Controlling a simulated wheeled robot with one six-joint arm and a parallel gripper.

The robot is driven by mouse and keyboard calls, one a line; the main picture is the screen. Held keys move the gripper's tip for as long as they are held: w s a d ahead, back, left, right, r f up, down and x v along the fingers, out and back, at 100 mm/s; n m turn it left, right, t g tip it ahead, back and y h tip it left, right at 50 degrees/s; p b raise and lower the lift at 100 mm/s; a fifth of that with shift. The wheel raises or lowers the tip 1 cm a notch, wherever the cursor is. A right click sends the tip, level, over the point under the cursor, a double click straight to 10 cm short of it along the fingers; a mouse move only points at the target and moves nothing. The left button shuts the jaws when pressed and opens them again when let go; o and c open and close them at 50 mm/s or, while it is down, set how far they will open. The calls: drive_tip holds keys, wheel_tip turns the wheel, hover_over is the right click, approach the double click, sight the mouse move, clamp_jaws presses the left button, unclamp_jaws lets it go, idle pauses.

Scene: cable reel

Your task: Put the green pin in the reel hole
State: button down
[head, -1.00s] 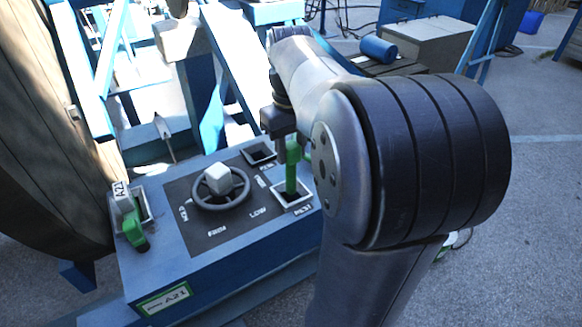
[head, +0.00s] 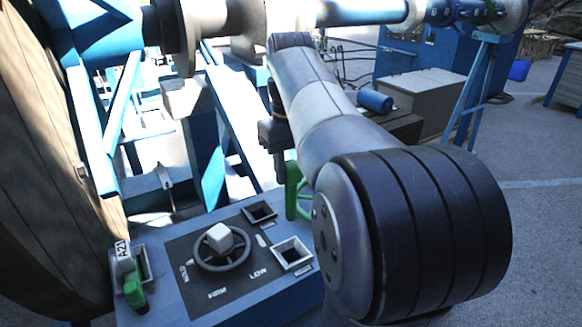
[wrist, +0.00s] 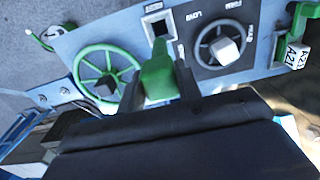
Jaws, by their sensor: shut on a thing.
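My gripper (head: 281,168) is shut on a green pin (head: 292,188) and holds it above the blue control box, clear of the sockets. In the wrist view the pin (wrist: 158,76) stands between the two dark fingers of my gripper (wrist: 160,88). A large wooden reel (head: 40,150) fills the left edge of the head view. I cannot make out a hole in it. A second green piece (head: 134,292) with a white A21 tag sits in a holder at the box's left side.
The box (head: 185,296) has a dark knob (head: 222,247) and two square sockets: a pale-rimmed empty one (head: 292,254) and a dark one (head: 260,213). Blue frame beams stand behind. Open floor (head: 540,230) lies right.

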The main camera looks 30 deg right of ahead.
drive_tip(key=shift+r+p, duration=1.35)
drive_tip(key=shift+r, duration=0.25)
drive_tip(key=shift+r+p, duration=0.45)
drive_tip(key=shift+r, duration=2.05)
